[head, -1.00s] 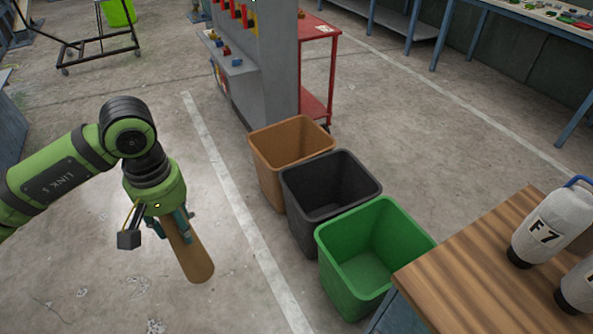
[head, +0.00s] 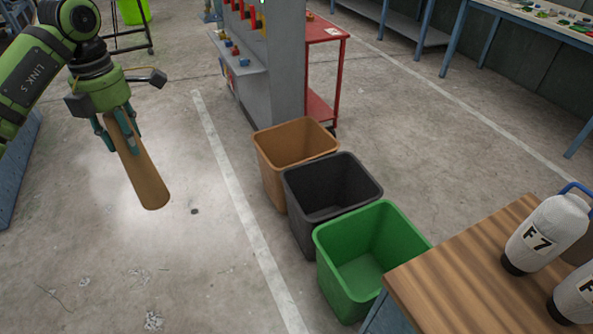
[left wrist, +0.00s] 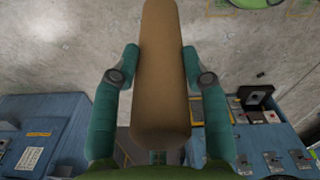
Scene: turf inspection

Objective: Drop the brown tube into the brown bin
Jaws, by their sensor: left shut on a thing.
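The brown tube (head: 143,170) hangs tilted from my left gripper (head: 122,128) at the upper left of the head view. The left gripper is shut on its upper part, and the lower end is free above the floor. In the left wrist view the tube (left wrist: 161,75) lies between the two teal fingers. The brown bin (head: 291,143) stands on the floor to the right of the gripper, with its open top up. The tube is apart from the bin. My right gripper is not in view.
A black bin (head: 330,187) and a green bin (head: 370,248) stand in a row with the brown one. A wooden table (head: 455,265) with white canisters (head: 545,236) is at the lower right. A grey rack (head: 272,65) and red cart (head: 322,70) stand behind the bins.

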